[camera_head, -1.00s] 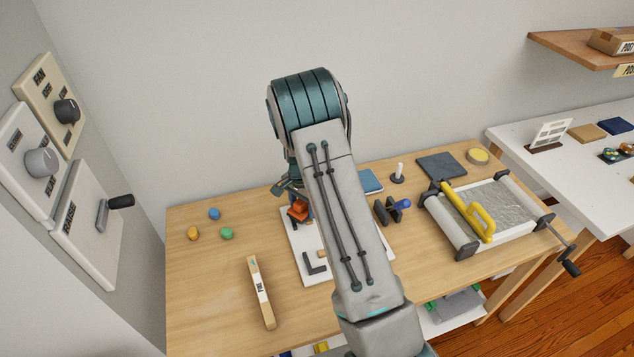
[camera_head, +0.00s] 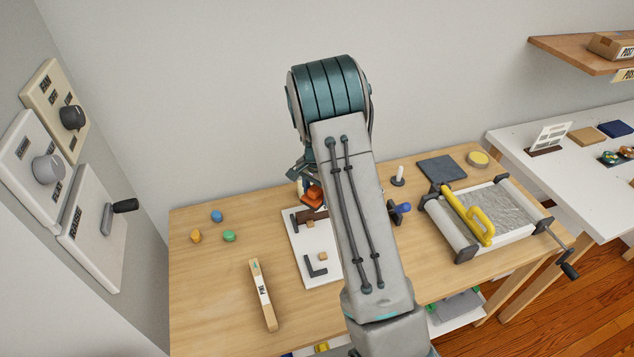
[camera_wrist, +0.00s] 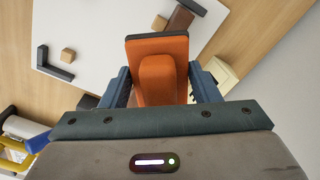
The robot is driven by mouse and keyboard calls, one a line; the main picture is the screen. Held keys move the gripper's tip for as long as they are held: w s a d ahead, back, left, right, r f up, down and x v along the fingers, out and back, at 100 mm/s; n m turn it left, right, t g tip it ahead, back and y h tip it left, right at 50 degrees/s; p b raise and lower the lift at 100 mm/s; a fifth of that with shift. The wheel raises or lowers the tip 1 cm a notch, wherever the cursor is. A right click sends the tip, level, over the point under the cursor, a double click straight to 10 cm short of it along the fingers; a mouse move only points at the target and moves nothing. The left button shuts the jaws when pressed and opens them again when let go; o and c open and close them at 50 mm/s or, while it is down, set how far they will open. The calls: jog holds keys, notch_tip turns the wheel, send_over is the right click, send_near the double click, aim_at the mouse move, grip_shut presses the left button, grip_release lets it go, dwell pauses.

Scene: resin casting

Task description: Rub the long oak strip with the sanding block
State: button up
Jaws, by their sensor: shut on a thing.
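My gripper (camera_wrist: 160,82) is shut on the orange sanding block (camera_wrist: 158,55), whose dark edge faces the white board. In the head view the orange block (camera_head: 312,196) shows over the board's far part, partly hidden by my arm. A brown wooden strip (camera_wrist: 181,20) lies on the board by a dark corner bracket, just beyond the block; it shows in the head view too (camera_head: 316,214). I cannot tell if it is the oak strip. A longer pale strip (camera_head: 259,280) with a label lies on the table at left. Contact between block and wood cannot be told.
The white board (camera_head: 293,251) carries dark brackets and small wooden cubes (camera_head: 322,253). Yellow, blue and green lumps (camera_head: 228,236) lie at left. A roller press (camera_head: 455,232) with a yellow handle stands at right. Wall controls (camera_head: 95,228) are at far left. The table's front left is clear.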

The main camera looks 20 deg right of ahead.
jog(key=shift+r+p, duration=0.45)
jog(key=shift+r, duration=0.75)
